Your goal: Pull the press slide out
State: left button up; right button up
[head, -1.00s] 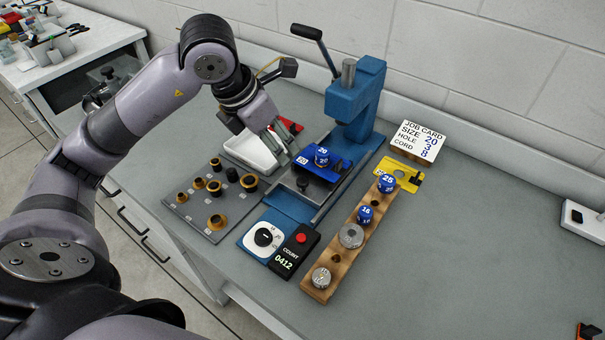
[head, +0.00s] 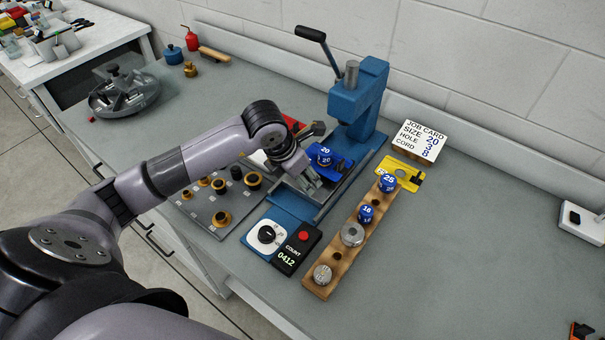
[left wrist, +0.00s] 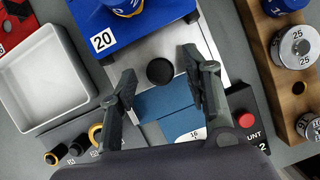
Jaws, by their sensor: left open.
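The blue press (head: 357,100) stands at the back middle, its lever up to the left. Its slide carries a blue block (head: 343,168) labelled 20, with a round blue die (head: 324,158) on top. In the left wrist view, the slide's metal plate (left wrist: 133,57) has a black knob (left wrist: 160,71) in front of the blue block (left wrist: 150,25). My left gripper (head: 312,180) is open over the slide's front; it also shows in the left wrist view (left wrist: 158,64), fingers on either side of the knob, contact not visible. In the head view the gripper hides the knob. My right gripper is not in view.
A wooden rack (head: 336,258) with dies lies right of the press. A counter box (head: 298,248) and dial plate (head: 254,238) stand in front. A grey plate (head: 200,208) with several brass-coloured rings lies left; a white tray (left wrist: 45,80) is beside it.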

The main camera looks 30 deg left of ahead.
pick_arm(q)
jog(key=shift+c, duration=0.5)
grip_shut()
dwell(0.4)
